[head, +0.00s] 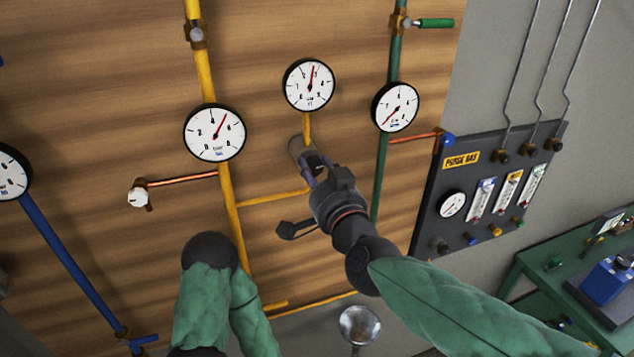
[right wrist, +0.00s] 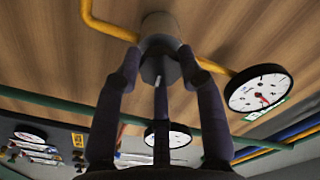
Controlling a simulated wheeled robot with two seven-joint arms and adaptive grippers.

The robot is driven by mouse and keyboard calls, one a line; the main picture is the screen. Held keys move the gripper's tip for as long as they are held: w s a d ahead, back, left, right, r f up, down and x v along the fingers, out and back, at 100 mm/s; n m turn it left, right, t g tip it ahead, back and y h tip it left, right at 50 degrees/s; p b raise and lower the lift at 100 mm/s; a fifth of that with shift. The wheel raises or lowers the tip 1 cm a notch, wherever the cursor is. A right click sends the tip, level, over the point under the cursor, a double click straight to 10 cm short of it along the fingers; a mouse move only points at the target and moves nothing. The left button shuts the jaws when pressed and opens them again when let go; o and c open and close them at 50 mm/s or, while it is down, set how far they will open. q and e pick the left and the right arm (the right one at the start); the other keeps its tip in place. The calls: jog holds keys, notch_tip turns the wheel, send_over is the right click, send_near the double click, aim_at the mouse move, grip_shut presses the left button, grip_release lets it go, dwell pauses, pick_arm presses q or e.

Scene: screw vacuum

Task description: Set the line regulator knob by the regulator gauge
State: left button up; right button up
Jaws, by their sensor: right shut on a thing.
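The line regulator body (head: 297,147) is a grey-brown cylinder on the yellow line of the wooden wall. The regulator gauge (head: 309,85), white-faced with a black rim, sits directly above it, and its red needle points slightly right of straight up. My right gripper (head: 311,170) reaches up to the regulator from below. The knob is mostly hidden by the gripper in the head view.
Another gauge (head: 214,132) is on the yellow pipe at left, and one (head: 396,107) is by the green pipe (head: 382,165) at right. A dark purge gas panel (head: 470,236) and a green bench (head: 530,262) stand farther right. Thin yellow pipes run near the gripper.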

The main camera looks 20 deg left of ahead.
jog(key=m+b, duration=0.2)
jog(key=m, duration=0.3)
jog(key=m+b, duration=0.3)
jog(key=m, duration=0.2)
jog(key=f+m+b, duration=0.1)
jog(key=m+b, duration=0.1)
jog(key=m, duration=0.3)
jog(key=shift+s+a+b, duration=0.1)
jog(key=shift+a+b, duration=0.1)
jog(key=shift+b, duration=0.2)
jog(key=shift+r+m+b, duration=0.25)
jog(key=shift+m+b, duration=0.3)
jog(key=shift+m, duration=1.15)
jog(key=shift+r, duration=0.1)
jog(key=shift+d+r, duration=0.1)
jog(key=o, duration=1.1)
jog(key=shift+c, duration=0.2)
jog(key=shift+o, duration=0.4)
jog(key=shift+r, duration=0.1)
